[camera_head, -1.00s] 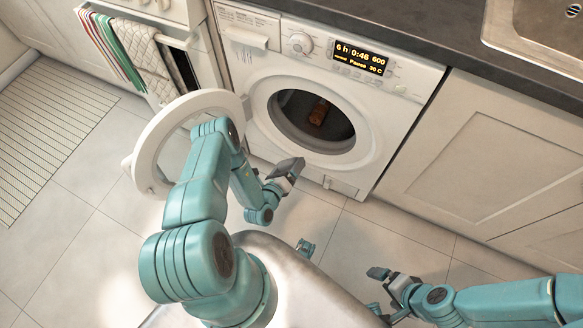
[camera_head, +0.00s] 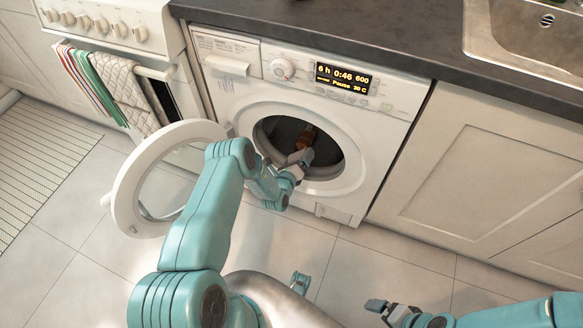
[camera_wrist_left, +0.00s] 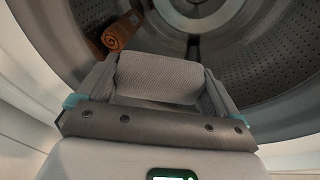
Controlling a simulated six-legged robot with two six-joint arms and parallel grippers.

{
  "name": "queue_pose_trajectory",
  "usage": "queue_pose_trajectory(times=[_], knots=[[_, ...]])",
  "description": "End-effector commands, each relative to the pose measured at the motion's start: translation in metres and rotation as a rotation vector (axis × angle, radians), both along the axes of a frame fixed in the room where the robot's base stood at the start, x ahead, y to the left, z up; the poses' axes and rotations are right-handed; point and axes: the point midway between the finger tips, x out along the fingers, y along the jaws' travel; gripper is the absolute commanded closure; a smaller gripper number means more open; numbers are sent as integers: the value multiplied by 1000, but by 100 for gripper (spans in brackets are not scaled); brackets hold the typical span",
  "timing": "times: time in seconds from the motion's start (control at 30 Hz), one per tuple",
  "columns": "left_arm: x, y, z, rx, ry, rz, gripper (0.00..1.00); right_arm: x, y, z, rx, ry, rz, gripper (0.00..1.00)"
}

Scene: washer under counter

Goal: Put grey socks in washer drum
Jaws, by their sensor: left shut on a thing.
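The grey socks (camera_wrist_left: 158,77) are a ribbed grey roll between the fingers of my left gripper in the left wrist view. My left gripper (camera_head: 303,160) is shut on them and is at the open mouth of the washer drum (camera_head: 272,135). In the head view the grey socks are hard to tell from the grey fingers. The perforated inside of the drum (camera_wrist_left: 255,60) lies ahead in the left wrist view. My right gripper (camera_head: 377,306) is low over the floor, away from the washer; its jaw opening is unclear.
A brown rolled cloth (camera_head: 307,137) lies inside the drum; it also shows in the left wrist view (camera_wrist_left: 123,31). The round washer door (camera_head: 128,196) stands open at left. The washer (camera_head: 393,118) sits under a dark counter (camera_head: 400,52). Floor in front is clear.

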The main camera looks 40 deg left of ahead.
Motion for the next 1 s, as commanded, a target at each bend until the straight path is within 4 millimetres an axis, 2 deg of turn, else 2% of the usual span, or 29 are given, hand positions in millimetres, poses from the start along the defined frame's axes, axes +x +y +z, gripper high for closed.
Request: queue_pose_trajectory(times=[0.03, 0.27, 0.33, 0.5, 0.7, 0.8, 1.0], knots=[[8, -1, 9, 1, -3, 1, 40, 0, 0, 17, 0, 0, 0, 0], [38, -3, 2, 0, -2, 1, 40, 0, 0, 42, 0, 1, 0, 0], [48, -3, -6, 2, -3, 0, 40, 0, 0, 39, 0, 0, 0, 0], [69, -5, -10, 1, -3, 0, 40, 0, 0, 42, 0, 1, 0, 0], [97, -7, -18, 1, -3, 0, 40, 0, 0, 25, 0, 1, 0, 0], [113, -6, -28, 2, -5, -1, 40, 0, 0, 1, 0, 1, 0, 0], [137, -7, -30, 1, -4, -1, 40, 0, 0, -31, 0, 1, 0, 0]])
